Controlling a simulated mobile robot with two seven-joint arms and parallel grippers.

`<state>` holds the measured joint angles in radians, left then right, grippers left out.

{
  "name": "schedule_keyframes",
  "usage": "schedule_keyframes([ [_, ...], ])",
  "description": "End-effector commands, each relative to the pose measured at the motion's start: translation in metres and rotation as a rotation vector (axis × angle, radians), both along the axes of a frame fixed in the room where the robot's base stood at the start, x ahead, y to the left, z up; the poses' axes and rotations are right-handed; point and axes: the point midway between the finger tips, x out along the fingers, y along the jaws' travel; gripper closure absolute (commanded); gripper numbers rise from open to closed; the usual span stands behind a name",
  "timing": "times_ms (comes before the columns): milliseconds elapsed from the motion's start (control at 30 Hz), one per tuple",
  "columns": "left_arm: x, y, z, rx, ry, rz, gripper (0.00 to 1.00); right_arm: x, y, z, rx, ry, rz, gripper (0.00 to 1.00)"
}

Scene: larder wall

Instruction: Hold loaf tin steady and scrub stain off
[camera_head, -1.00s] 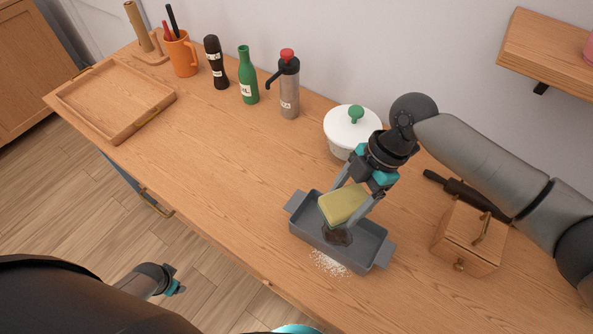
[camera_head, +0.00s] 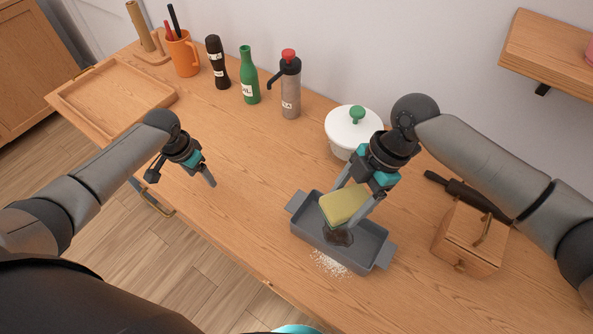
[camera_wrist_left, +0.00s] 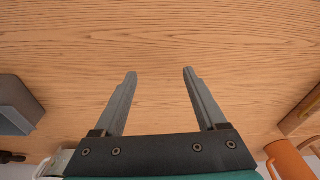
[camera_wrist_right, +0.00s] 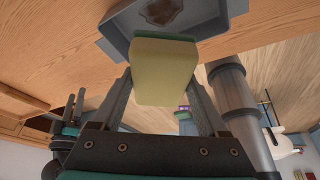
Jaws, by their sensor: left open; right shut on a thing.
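The grey loaf tin (camera_head: 368,250) stands on the counter, with a dark brown stain (camera_head: 338,237) on its inside floor. The stain also shows in the right wrist view (camera_wrist_right: 162,11). My right gripper (camera_head: 356,205) is shut on a yellow sponge (camera_head: 343,204) with a green layer, held above the tin. The sponge fills the middle of the right wrist view (camera_wrist_right: 163,72), apart from the stain there. My left gripper (camera_head: 203,180) is open and empty above the counter, left of the tin. In the left wrist view its fingers (camera_wrist_left: 159,75) are spread over bare wood, with the tin's end (camera_wrist_left: 18,105) at the left edge.
White grains (camera_head: 330,264) lie by the tin's front side. A white lidded pot (camera_head: 350,133) stands behind it, a wooden box (camera_head: 465,243) to its right. Bottles and an orange mug (camera_head: 181,57) line the back. Counter between left gripper and tin is clear.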

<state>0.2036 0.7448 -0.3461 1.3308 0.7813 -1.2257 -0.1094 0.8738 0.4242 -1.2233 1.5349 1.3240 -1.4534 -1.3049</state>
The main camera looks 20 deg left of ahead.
Motion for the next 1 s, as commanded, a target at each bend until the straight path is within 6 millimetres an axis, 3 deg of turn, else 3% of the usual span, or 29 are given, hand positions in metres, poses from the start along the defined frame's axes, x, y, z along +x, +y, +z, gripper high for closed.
schedule_keyframes([
  [33,0.009,-0.033,0.007,-0.028,0.011,-0.015,0.26,0.000,0.000,0.000,0.000,0.000,0.000,0.68],
  [200,0.020,-0.129,0.036,-0.068,0.078,-0.050,0.26,0.000,0.000,0.000,0.000,0.000,0.000,0.68],
  [300,0.020,-0.177,0.058,-0.063,0.108,-0.072,0.26,0.000,0.000,0.000,0.000,0.000,0.000,0.68],
  [433,0.014,-0.222,0.084,-0.034,0.129,-0.097,0.26,0.000,0.000,0.000,0.000,0.000,0.000,0.68],
  [533,0.010,-0.242,0.098,-0.009,0.134,-0.106,0.26,0.000,0.000,0.000,0.000,0.000,0.000,0.68],
  [700,0.006,-0.255,0.105,0.015,0.138,-0.109,0.26,0.000,0.000,0.000,0.000,0.000,0.000,0.68],
  [867,0.004,-0.255,0.088,0.016,0.143,-0.107,0.26,0.000,0.000,0.000,0.000,0.000,0.000,0.68],
  [1000,0.004,-0.254,0.061,0.017,0.144,-0.108,0.26,0.000,0.000,0.000,0.000,0.000,0.000,0.68],
])
